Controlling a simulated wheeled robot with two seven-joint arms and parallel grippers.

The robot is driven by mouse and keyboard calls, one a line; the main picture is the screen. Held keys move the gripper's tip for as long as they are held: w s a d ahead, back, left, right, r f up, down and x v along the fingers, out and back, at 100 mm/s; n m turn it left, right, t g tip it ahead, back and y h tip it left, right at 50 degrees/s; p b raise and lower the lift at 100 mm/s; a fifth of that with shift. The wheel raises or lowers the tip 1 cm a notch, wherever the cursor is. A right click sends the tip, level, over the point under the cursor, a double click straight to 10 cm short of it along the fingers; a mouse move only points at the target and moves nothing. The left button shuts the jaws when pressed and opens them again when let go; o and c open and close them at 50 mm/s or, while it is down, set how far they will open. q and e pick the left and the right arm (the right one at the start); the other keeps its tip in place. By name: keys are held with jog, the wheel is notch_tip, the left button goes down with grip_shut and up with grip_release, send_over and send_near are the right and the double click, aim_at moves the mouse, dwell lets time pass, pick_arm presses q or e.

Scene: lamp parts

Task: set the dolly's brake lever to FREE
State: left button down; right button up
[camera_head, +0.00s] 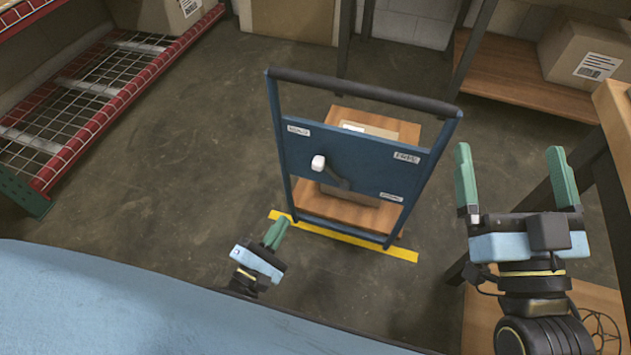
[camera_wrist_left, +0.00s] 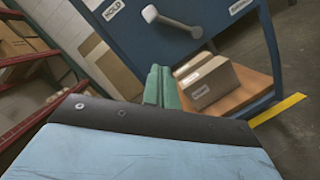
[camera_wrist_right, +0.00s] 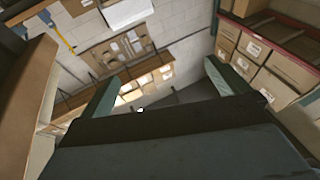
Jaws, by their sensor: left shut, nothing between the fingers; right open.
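The blue dolly (camera_head: 355,160) stands upright ahead, with a panel across its frame. Its brake lever (camera_head: 318,162) has a white knob and a dark arm, and the knob points left, toward the HOLD label (camera_head: 298,130). The FREE label (camera_head: 406,157) is on the panel's right. In the left wrist view the lever (camera_wrist_left: 150,14) is near the top, above the fingertips. My left gripper (camera_head: 277,230) is shut and empty, low in front of the dolly and apart from the lever. My right gripper (camera_head: 510,158) is open and empty, right of the dolly.
A cardboard box (camera_wrist_left: 208,82) rests on the dolly's wooden deck. A yellow floor line (camera_head: 345,236) runs along its near side. A red-edged wire rack (camera_head: 95,100) stands at left. A wooden table (camera_head: 612,110) is close to my right arm. Open floor lies left of the dolly.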

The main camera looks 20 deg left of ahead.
pick_arm(q)
jog(key=b, duration=0.2)
send_near(331, 175)
jog(key=w+a+f, duration=0.1)
jog(key=w+a, duration=0.2)
jog(key=w, duration=0.1)
jog(key=shift+w+d+r+b, duration=0.3)
jog(key=shift+w+d+r, duration=0.95)
jog(key=shift+w, duration=0.1)
pick_arm(e)
jog(key=shift+s+d+r+t+y, duration=0.1)
jog(key=shift+s+r+t+y, duration=0.1)
jog(key=shift+s+r+t, duration=0.4)
jog(key=shift+s+d+r+t+y, duration=0.1)
jog(key=shift+s+r+t+y, duration=0.15)
jog(key=shift+r+t, duration=0.6)
jog(key=shift+s+r+t+y, duration=0.15)
jog(key=shift+s+r+t, duration=0.4)
jog(key=shift+t, duration=0.3)
pick_arm(q)
jog(key=shift+r, duration=0.1)
pick_arm(e)
jog(key=shift+w, duration=0.15)
pick_arm(q)
jog(key=shift+p, duration=0.3)
jog(key=shift+m, duration=0.3)
pick_arm(e)
jog(key=shift+w+d+f+g+h, duration=0.2)
jog(key=shift+d+f+g+h, duration=0.15)
jog(key=shift+g, duration=0.35)
